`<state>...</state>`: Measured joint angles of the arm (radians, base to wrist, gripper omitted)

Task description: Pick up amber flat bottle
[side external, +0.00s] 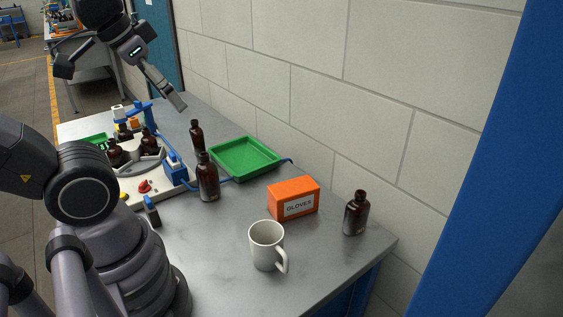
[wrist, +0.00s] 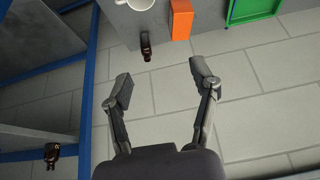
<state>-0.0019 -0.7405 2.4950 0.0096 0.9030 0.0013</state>
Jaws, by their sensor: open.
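An amber bottle (side external: 355,215) with a dark cap stands upright at the right end of the table, close to the wall; its body looks broad and flat. In the wrist view an amber bottle (wrist: 146,46) shows beyond my fingertips, beside the orange box. My gripper (wrist: 161,82) is open and empty, its two fingers well apart and not touching any bottle. Two more amber bottles stand mid-table, one in front (side external: 208,180) and one behind (side external: 196,138). In the side view my gripper is high at the upper left, away from the right-hand bottle.
An orange gloves box (side external: 293,199) and a white mug (side external: 266,246) stand left of the right-hand bottle. A green tray (side external: 245,158) lies by the block wall. A white station (side external: 150,165) holds more amber bottles. Another bottle-like shape (wrist: 52,155) shows beyond a blue frame.

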